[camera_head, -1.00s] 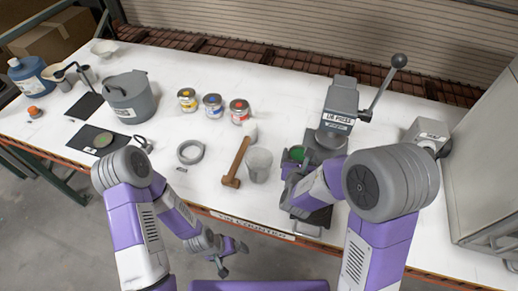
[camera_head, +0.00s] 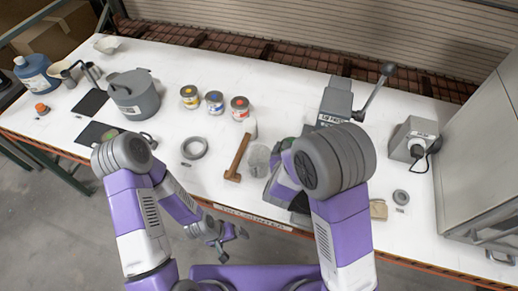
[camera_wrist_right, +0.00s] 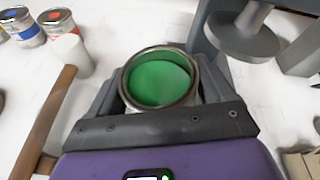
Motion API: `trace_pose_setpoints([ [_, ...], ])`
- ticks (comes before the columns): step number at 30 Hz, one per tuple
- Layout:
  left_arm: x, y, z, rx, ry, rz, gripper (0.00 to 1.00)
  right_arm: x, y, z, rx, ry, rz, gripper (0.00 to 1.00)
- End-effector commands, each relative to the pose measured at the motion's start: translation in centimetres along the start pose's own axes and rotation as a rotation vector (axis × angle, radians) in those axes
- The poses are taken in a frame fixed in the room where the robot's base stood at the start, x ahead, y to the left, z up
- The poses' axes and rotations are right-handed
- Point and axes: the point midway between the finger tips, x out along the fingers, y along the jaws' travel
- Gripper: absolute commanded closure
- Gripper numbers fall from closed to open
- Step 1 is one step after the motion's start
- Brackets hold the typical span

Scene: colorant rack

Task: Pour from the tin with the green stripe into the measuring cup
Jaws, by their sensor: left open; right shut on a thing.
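The tin (camera_wrist_right: 160,80), open at the top with green colorant inside, is between the fingers of my right gripper (camera_wrist_right: 160,98), which is shut on it. Its outer stripe is hidden. In the head view, a bit of green from the tin (camera_head: 285,145) shows beside my right forearm, which hides most of that gripper. The measuring cup (camera_head: 259,160), translucent grey, stands on the table just left of the tin; I cannot make it out in the wrist view. My left gripper (camera_head: 222,238) is open and empty, in front of the table edge.
A wooden-handled mallet (camera_head: 238,158) lies left of the cup. Several tins, such as the red-marked tin (camera_head: 240,107), stand behind. A lever press (camera_head: 335,100) stands close behind my right arm. A grey ring (camera_head: 193,148) and a lidded pot (camera_head: 133,97) are farther left.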

Motion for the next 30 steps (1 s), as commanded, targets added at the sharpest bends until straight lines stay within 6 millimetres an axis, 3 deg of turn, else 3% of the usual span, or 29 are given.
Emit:
trace_pose_setpoints([
  [3, -1.6, 0.6, 0.1, 0.0, 0.0, 0.0, 0.0, -0.5, 0.3, 1.2, -0.054, -0.01, -0.02, 0.59],
  [30, -2.7, 1.0, 0.1, 0.0, 0.0, 0.0, 0.0, -0.8, 1.1, 1.6, -0.147, -0.024, -0.061, 0.59],
])
